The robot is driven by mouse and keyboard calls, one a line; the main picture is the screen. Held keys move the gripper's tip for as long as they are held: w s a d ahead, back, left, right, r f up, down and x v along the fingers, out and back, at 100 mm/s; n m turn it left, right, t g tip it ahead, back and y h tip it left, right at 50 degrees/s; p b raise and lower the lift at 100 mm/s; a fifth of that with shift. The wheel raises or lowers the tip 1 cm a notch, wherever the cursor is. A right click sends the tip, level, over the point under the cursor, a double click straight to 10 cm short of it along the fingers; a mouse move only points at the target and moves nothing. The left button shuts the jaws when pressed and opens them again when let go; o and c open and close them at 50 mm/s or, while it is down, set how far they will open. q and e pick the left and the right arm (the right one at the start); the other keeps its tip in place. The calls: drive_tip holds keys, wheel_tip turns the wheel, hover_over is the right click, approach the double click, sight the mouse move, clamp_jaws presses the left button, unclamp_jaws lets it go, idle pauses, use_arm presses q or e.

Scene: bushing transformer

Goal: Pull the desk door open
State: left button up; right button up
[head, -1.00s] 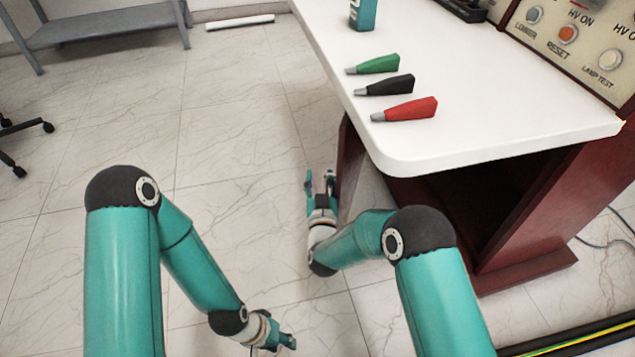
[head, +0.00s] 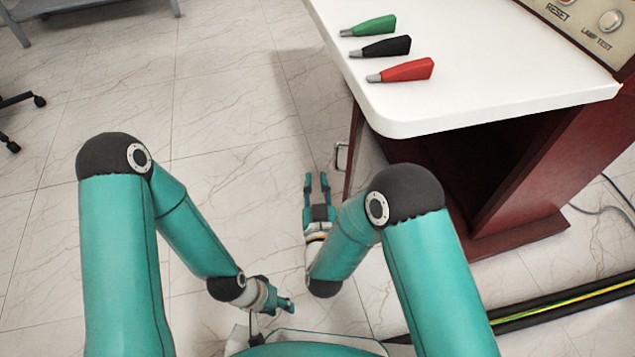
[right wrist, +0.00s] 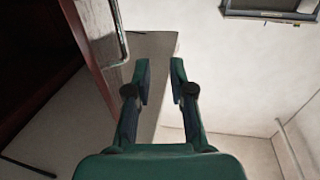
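The desk (head: 450,85) has a white top and dark red sides. A dark red door panel (head: 354,150) stands under its left edge, seen nearly edge-on, so I cannot tell how far it is open. A metal bar handle (head: 341,157) sticks out from the panel's left side. The handle also shows at the upper left of the right wrist view (right wrist: 123,32). My right gripper (head: 317,180) is open and empty, just left of and below the handle, apart from it. My left gripper (head: 288,304) is low in the head view, away from the desk; its fingers are too small to judge.
Green (head: 368,26), black (head: 380,46) and red (head: 400,70) plugs lie on the desk top. A black strip with a yellow-green line (head: 570,300) crosses the floor at lower right.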

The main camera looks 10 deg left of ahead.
drive_tip(key=shift+d+f, duration=0.3)
